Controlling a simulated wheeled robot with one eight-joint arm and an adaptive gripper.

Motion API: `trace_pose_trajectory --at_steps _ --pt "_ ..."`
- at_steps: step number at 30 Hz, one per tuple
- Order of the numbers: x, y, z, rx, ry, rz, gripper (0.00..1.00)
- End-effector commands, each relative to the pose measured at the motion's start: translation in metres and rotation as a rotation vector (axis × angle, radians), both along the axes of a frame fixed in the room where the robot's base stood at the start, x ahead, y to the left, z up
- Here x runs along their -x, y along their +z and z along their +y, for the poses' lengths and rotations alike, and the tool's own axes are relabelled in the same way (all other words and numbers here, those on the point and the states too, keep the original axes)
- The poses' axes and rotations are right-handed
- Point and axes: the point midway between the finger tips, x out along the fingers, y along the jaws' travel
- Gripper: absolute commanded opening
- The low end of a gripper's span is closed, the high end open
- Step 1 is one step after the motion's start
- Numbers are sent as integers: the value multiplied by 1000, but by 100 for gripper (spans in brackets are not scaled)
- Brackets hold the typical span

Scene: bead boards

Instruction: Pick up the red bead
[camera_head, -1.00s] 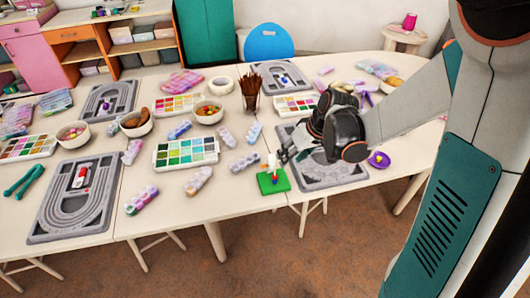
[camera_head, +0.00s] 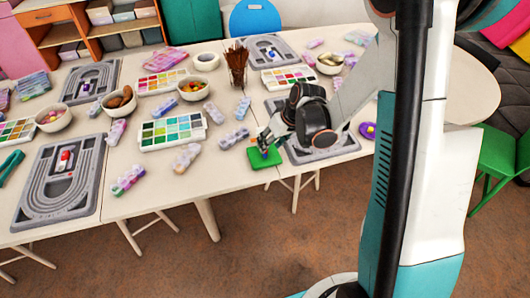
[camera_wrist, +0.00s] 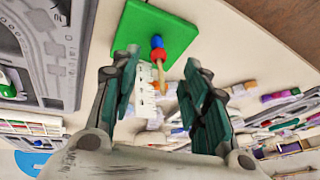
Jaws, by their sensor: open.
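The red bead (camera_wrist: 158,54) is threaded on an upright wooden peg (camera_wrist: 161,78) on a green board (camera_wrist: 150,20) in the wrist view. A blue bead (camera_wrist: 157,41) sits below it, closer to the board. The peg's bare end points toward my gripper (camera_wrist: 162,62). The jaws are open, one finger on each side of the peg, with visible gaps. In the head view, the green board (camera_head: 256,164) lies at the table's front edge. My gripper (camera_head: 267,144) is right above it there and hides most of the peg and the red bead.
A grey bead tray (camera_head: 335,151) lies right of the green board, under my arm. A purple dish (camera_head: 367,130) is farther right. A pastel bead box (camera_head: 233,138) and a paint palette (camera_head: 172,130) lie to the left. A brush cup (camera_head: 237,70) stands behind.

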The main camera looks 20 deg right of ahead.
Motion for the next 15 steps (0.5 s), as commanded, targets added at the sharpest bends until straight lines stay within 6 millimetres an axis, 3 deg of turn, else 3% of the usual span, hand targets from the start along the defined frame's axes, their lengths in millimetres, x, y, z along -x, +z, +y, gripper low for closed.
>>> trace_pose_trajectory --at_steps 6,15 --pt "-10 -34 6 1 2 -1 42" --pt "-12 -37 8 0 0 0 42"
